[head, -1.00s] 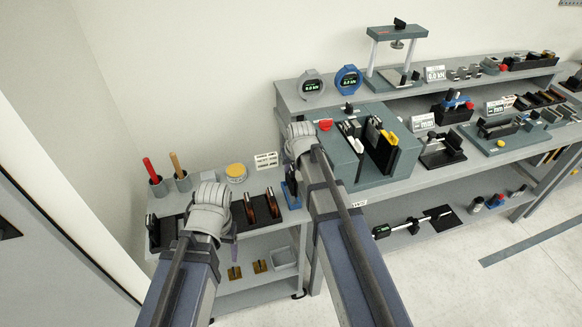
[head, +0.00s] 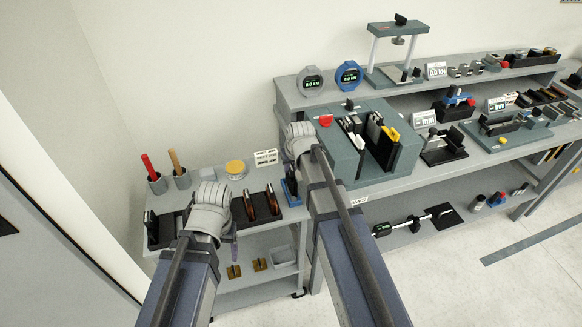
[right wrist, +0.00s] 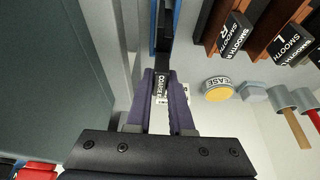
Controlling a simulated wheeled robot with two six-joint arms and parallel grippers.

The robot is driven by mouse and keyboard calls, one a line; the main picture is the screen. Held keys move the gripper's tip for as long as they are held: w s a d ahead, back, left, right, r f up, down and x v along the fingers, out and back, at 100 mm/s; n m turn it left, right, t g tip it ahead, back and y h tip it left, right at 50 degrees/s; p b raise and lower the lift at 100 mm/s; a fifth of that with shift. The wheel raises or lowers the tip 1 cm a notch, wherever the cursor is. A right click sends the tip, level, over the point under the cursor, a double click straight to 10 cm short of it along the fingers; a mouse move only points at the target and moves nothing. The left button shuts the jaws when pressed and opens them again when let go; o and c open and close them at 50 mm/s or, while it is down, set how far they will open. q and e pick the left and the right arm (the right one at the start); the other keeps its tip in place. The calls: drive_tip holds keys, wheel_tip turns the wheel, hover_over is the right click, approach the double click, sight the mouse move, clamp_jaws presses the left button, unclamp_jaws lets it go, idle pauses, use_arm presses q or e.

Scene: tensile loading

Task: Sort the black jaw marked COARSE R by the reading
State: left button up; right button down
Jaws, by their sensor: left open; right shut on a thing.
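The black jaw marked COARSE R (right wrist: 162,82) is held between the purple fingers of my right gripper (right wrist: 166,98), which is shut on it. Its far end reaches toward a blue stand (right wrist: 178,18), and I cannot tell whether they touch. In the head view the blue stand (head: 290,188) is on the low left table, with my right wrist above it hiding the fingertips. My left gripper (head: 231,232) is over the front of that table, mostly hidden by its own wrist. Two jaws marked SMOOTH R (right wrist: 236,32) and SMOOTH L (right wrist: 288,44) lie alongside.
A yellow-topped grease tin (head: 235,168), a white label card (head: 266,157) and two cups with red (head: 148,167) and wooden handles stand behind. A grey-green machine block (head: 345,150) is close right. Two round gauges (head: 311,81) (head: 348,74) sit on the shelf.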

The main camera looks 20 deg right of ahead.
drive_tip(key=shift+f+b, duration=1.85)
drive_tip(key=shift+b, duration=0.05)
drive_tip(key=c, duration=0.7)
unclamp_jaws()
drive_tip(key=p+v, duration=0.7)
drive_tip(key=v, duration=0.1)
drive_tip(key=shift+f, duration=0.1)
